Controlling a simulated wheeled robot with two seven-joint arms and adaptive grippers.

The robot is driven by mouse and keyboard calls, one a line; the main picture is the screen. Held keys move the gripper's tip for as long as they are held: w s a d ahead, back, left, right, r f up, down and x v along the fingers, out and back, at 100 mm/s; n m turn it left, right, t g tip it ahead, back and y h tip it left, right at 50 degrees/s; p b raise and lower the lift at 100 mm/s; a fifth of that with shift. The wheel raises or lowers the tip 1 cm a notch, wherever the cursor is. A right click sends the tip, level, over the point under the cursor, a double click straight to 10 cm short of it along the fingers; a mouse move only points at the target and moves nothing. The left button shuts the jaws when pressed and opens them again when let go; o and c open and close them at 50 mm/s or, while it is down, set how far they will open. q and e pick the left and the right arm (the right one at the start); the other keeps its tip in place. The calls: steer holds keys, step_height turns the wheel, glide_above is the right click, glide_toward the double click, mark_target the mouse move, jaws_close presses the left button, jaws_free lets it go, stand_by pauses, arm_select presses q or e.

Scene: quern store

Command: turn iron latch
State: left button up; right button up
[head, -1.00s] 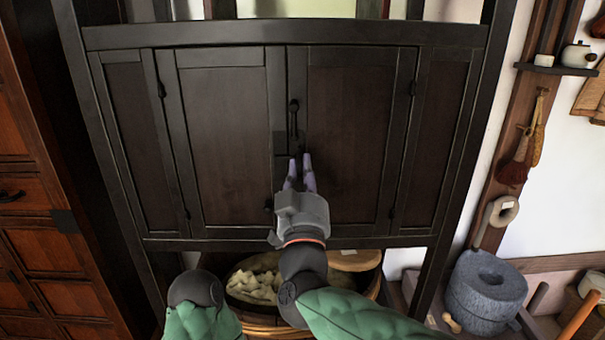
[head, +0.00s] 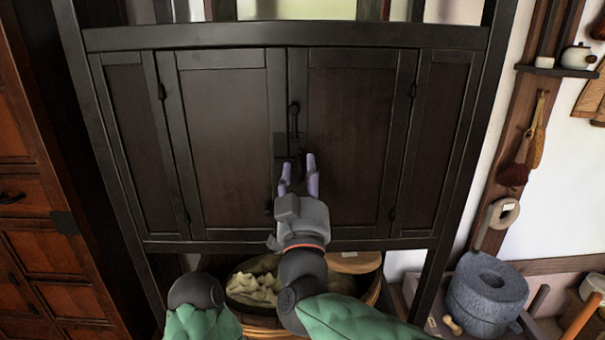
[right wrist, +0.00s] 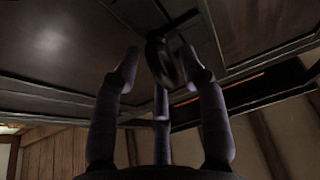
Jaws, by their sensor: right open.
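The dark iron latch (head: 294,117) hangs upright on the middle stile between two dark wooden cabinet doors, with a dark plate below it. My right gripper (head: 298,168) is open and empty, pointing up at the doors just below the latch. In the right wrist view, a dark rounded iron piece (right wrist: 160,62), which looks like part of the latch, shows between the spread purple fingers of the gripper (right wrist: 158,65). I cannot tell whether they touch it. Both doors look shut. My left gripper is out of view; only part of my left arm shows low in the head view.
A basket (head: 262,325) with pale contents sits under the cabinet. A stone quern (head: 486,300) stands at the lower right. A red-brown drawer chest (head: 30,240) is on the left. The space in front of the doors looks clear apart from my arms.

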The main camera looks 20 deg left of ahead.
steer(key=v, duration=1.1)
steer(key=shift+s+f, duration=0.15)
steer(key=shift+s, duration=0.1)
steer(key=w+d+f+g, duration=0.2)
steer(key=w+f, duration=0.2)
steer(key=f, duration=0.6)
steer(key=w+d+f+g+h, duration=0.1)
steer(key=w+d+f+g, duration=0.2)
steer(key=f, duration=0.7)
steer(key=w+f+g, duration=0.2)
steer(key=w+f, duration=0.3)
steer(key=f, duration=0.5)
steer(key=s+d+f+m+g+h, duration=0.1)
steer(key=d+f+g, duration=0.25)
steer(key=f, duration=0.65)
steer(key=s+d+f+g+h, duration=0.1)
steer(key=s+d+f+g, duration=0.1)
steer(key=d+f, duration=0.5)
steer(key=s+d+f+m+g, duration=0.2)
steer(key=s+f+g, duration=0.2)
steer(key=s+f, duration=0.6)
steer(key=s+d+f+m+g, duration=0.2)
steer(key=s+d+f+g, duration=0.1)
steer(key=s+f, duration=0.8)
steer(key=shift+d+f+g+y, duration=0.25)
steer(key=shift+d+g+y, duration=0.15)
steer(key=shift+g, duration=0.45)
